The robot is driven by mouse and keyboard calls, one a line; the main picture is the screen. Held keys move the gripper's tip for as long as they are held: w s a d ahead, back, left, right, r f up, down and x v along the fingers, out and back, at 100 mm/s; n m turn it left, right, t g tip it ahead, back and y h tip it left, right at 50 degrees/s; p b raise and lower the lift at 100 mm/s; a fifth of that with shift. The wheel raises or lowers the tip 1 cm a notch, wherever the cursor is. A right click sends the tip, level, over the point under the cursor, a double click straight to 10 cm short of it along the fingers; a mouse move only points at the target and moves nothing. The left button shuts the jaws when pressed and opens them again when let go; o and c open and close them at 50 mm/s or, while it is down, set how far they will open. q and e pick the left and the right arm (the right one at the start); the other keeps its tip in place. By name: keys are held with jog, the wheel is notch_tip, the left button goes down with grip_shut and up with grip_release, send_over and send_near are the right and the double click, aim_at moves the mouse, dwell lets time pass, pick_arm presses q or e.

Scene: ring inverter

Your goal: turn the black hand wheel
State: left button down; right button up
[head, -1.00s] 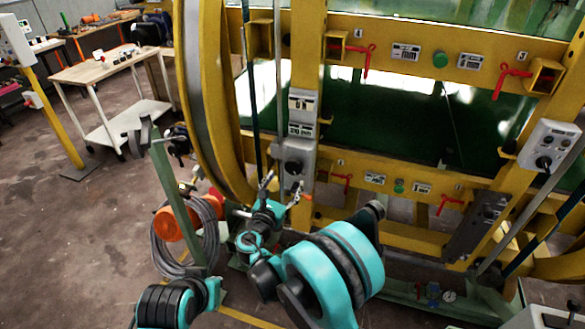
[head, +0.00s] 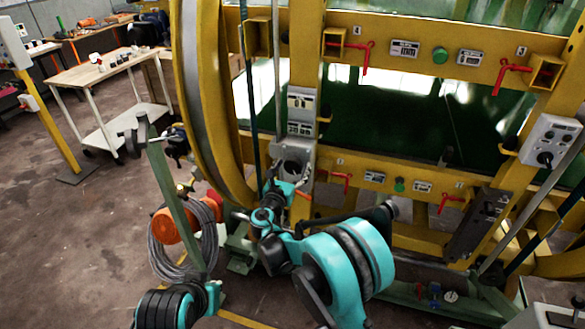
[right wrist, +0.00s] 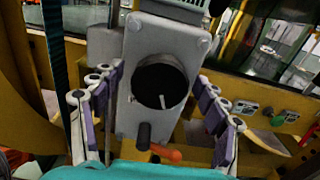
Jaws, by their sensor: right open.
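The black hand wheel (right wrist: 160,84) sits on a grey housing (right wrist: 168,38) in the right wrist view, with a pale mark on its lower face. In the head view the grey housing (head: 302,150) is on the yellow upright, and my gripper partly hides the wheel there. My right gripper (right wrist: 155,115) is open and empty. Its fingers stand to the left and right of the housing's lower part, apart from the wheel. In the head view the right gripper (head: 286,180) is just in front of the housing.
A yellow ring frame (head: 197,100) stands left of the housing. Red valve levers (head: 345,182) sit on the yellow beam to the right. A green post (head: 170,190) with a coiled grey cable (head: 207,245) stands at the lower left. A wooden-topped cart (head: 110,66) is farther back.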

jog(key=c, duration=1.2)
jog(key=shift+m, duration=0.4)
